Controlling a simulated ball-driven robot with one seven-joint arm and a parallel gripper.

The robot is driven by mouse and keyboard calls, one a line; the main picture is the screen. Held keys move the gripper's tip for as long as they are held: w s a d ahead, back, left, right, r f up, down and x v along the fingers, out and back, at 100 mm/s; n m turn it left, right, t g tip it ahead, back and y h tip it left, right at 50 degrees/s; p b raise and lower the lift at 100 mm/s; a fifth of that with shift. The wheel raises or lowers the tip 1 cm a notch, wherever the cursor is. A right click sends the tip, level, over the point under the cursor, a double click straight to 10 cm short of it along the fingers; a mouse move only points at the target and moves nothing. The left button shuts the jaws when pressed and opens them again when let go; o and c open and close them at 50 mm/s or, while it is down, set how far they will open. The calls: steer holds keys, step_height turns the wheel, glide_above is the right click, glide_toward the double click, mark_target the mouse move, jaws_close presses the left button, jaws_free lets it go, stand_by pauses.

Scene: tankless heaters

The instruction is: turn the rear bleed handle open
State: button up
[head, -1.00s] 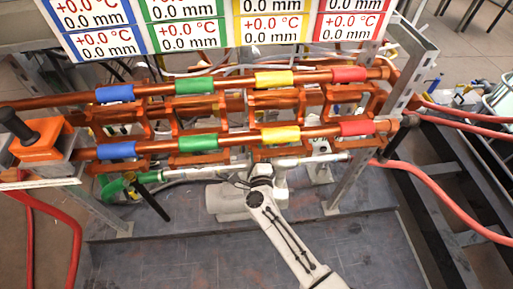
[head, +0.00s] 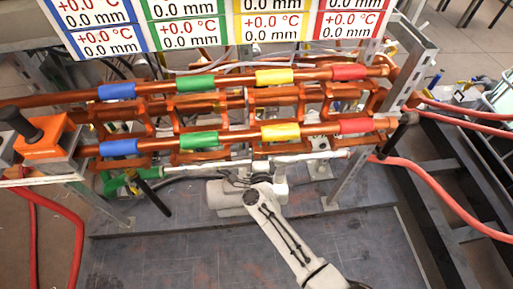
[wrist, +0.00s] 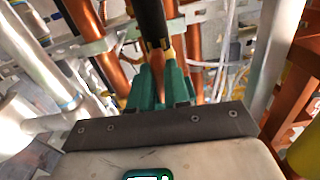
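In the wrist view a black handle (wrist: 151,22) comes down from the top edge, with brass-yellow parts by its lower end. The teal fingers of my gripper (wrist: 160,82) point at that lower end. Handle and fingers overlap in the picture, and I cannot tell whether they touch or how wide the fingers are apart. In the head view my arm reaches under the copper pipes, and the gripper is hidden behind the rack. I cannot tell in the head view which handle this is. Another black handle (head: 154,197) hangs tilted by a green valve (head: 116,184) at lower left.
Copper pipes (head: 225,137) with coloured bands run across the rack above my arm. A steel post (head: 348,180) stands to the right. In the wrist view a light post (wrist: 270,50) and orange metalwork (wrist: 300,95) are close on the right. Grey pipes (wrist: 40,60) are on the left.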

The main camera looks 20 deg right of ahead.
steer(key=o, duration=0.4)
steer(key=p+v, duration=0.1)
steer(key=v, duration=0.9)
steer(key=shift+s+a, duration=0.1)
steer(key=shift+s, duration=0.3)
